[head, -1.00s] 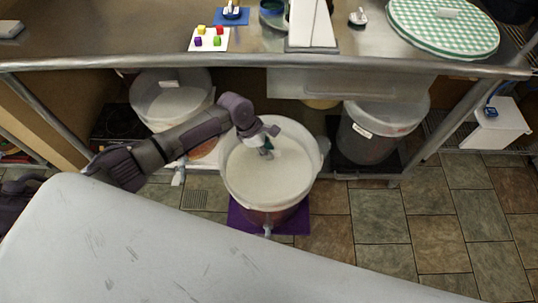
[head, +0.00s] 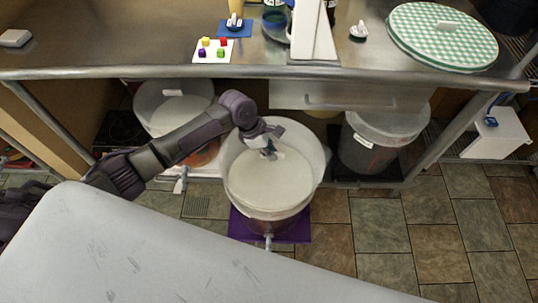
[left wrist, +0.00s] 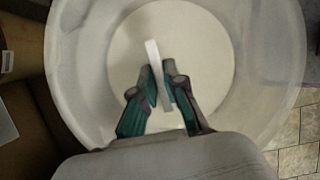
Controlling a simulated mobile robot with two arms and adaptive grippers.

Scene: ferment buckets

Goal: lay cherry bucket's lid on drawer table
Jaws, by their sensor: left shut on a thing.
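A large translucent bucket (head: 235,172) stands on a purple mat on the floor, in front of the steel table (head: 130,55). A round white lid (head: 262,190) shows within its rim. I cannot read a label naming it as cherry. My left gripper (head: 268,152) reaches over the bucket from the left. In the left wrist view, its fingers (left wrist: 160,92) are shut on the white bar handle (left wrist: 153,58) over the pale lid (left wrist: 205,60). The lid's edge contact with the bucket is unclear. The table has a drawer (head: 350,97). My right gripper is not in view.
The tabletop bears a green checked round piece (head: 440,45), a white board with coloured cubes (head: 212,52), a tall white object (head: 308,35) and small items. Bare steel lies left of the cubes. Other buckets stand under the table, left (head: 160,110) and right (head: 375,145).

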